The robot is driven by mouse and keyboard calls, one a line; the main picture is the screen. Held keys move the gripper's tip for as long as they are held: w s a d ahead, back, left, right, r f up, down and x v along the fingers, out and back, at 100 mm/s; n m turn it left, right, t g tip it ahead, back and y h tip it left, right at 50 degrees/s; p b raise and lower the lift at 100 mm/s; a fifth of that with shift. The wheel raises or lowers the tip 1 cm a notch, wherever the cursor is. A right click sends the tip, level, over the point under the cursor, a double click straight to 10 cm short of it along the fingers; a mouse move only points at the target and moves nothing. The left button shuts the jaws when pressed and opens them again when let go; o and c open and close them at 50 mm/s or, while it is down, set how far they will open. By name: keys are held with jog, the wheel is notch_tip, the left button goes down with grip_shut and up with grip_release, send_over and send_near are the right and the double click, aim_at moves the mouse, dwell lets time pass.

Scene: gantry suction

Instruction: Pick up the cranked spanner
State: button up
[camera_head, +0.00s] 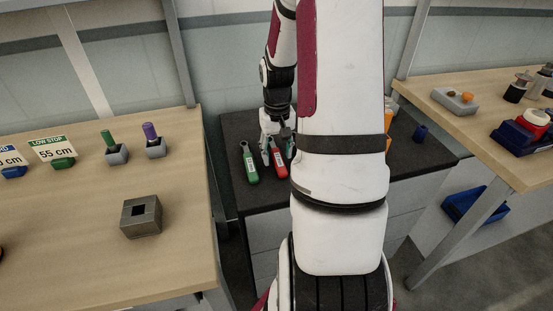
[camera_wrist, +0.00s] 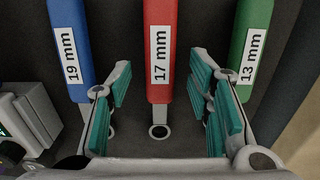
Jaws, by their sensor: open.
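Three spanners with coloured grips lie side by side on the dark worktop in the wrist view: a blue one marked 19 mm (camera_wrist: 70,45), a red one marked 17 mm (camera_wrist: 159,50) and a green one marked 13 mm (camera_wrist: 248,50). I cannot tell which is cranked. The red one's ring end shows below its grip. The head view shows the green spanner (camera_head: 250,166) and the red spanner (camera_head: 279,163); my arm hides the blue one. My gripper (camera_wrist: 158,80) is open and empty, its teal-padded fingers either side of the red spanner. It also shows in the head view (camera_head: 275,152).
The dark cabinet top (camera_head: 238,127) stands between two wooden tables. The left table holds a grey block with a square hole (camera_head: 141,216), signs and two upright handles in holders. A grey device (camera_wrist: 30,118) is at left in the wrist view. A blue bin (camera_head: 475,207) sits lower right.

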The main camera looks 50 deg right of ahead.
jog(key=shift+f, duration=0.4)
jog(key=shift+c, duration=0.3)
grip_shut()
jog(key=shift+r, duration=0.15)
